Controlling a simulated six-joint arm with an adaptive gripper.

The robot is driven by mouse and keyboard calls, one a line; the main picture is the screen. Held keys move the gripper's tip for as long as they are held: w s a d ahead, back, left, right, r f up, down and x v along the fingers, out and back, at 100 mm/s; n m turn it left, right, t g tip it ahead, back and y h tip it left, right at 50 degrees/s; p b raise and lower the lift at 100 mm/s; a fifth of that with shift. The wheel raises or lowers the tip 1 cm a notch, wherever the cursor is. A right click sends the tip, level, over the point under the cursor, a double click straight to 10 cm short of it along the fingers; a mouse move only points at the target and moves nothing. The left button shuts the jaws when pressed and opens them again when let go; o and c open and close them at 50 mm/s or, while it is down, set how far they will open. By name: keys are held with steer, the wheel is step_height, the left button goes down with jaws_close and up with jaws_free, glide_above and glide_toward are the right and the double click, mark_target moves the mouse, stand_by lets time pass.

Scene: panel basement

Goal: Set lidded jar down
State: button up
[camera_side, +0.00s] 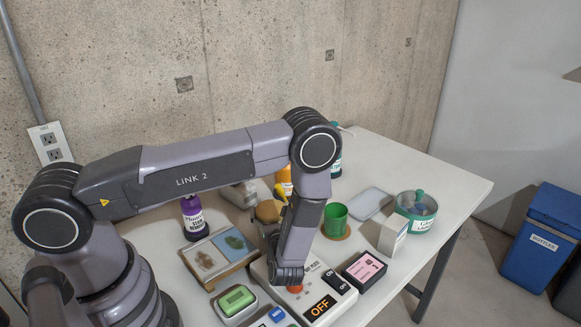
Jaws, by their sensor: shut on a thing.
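My arm's wrist comes down over the middle of the table, well to the left of this jar. The fingers of my gripper are hidden behind the wrist, so I cannot see what is between them. A tan rounded thing (268,211) shows just left of the wrist, partly covered by my arm; I cannot tell whether the gripper touches it.
Near the wrist are a panel with an OFF sign (320,307), a pink-labelled black box (365,269) and a green cup (335,219). A white box (393,233) stands left of the teal jar. A purple bottle (194,218) stands at left. The table's far right corner is clear.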

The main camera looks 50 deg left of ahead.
steer(key=o, duration=1.2)
steer(key=shift+f, duration=0.1)
steer(key=shift+c, duration=0.2)
